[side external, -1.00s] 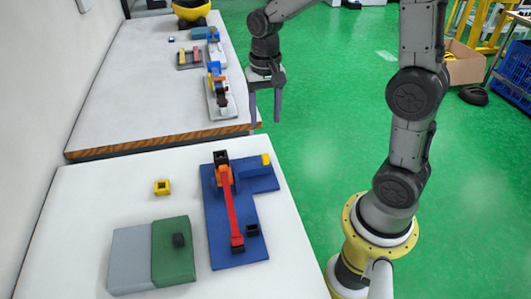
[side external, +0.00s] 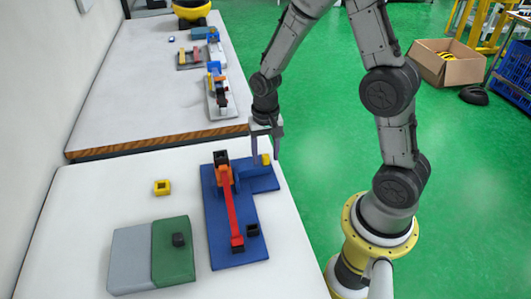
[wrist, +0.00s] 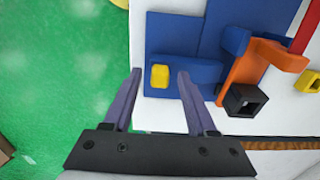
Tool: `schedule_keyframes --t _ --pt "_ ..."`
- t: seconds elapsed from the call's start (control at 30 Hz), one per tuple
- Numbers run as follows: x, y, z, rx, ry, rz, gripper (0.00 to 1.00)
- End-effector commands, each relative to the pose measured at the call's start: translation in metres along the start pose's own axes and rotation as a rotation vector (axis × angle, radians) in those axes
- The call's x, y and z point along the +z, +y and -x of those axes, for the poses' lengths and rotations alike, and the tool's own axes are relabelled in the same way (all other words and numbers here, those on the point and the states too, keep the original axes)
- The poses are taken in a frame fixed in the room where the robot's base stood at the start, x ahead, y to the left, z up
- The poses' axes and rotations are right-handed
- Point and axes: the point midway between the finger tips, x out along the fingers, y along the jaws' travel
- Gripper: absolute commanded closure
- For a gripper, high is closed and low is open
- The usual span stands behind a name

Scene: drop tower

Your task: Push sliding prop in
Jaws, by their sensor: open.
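The drop tower stands on a blue base (side external: 229,238) on the near white table. It has an orange upright (side external: 225,177) with a black square socket (side external: 221,158) on top and a long red ramp (side external: 233,210) sloping toward the near side. The sliding prop seems to be the blue bar with a yellow end (side external: 266,159) on the side arm of the base; its yellow end also shows in the wrist view (wrist: 160,76). My gripper (side external: 267,160) is open and empty. In the wrist view its purple fingers (wrist: 160,72) point down on either side of the yellow end, and contact cannot be told.
A yellow hollow cube (side external: 162,187) lies left of the tower. The far table (side external: 150,95) holds similar toys.

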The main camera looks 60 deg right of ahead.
Motion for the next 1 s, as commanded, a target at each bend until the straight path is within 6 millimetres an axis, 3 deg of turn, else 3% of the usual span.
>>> schedule_keyframes --t 0.17,0.5,1.0 --pt "0.0001 0.0001 -0.0001 0.0 0.0 0.0 0.43" --pt "0.0 0.0 0.0002 0.0 0.0 0.0 1.0" --pt "-0.0002 -0.0001 0.0005 0.0 0.0 0.0 1.0"
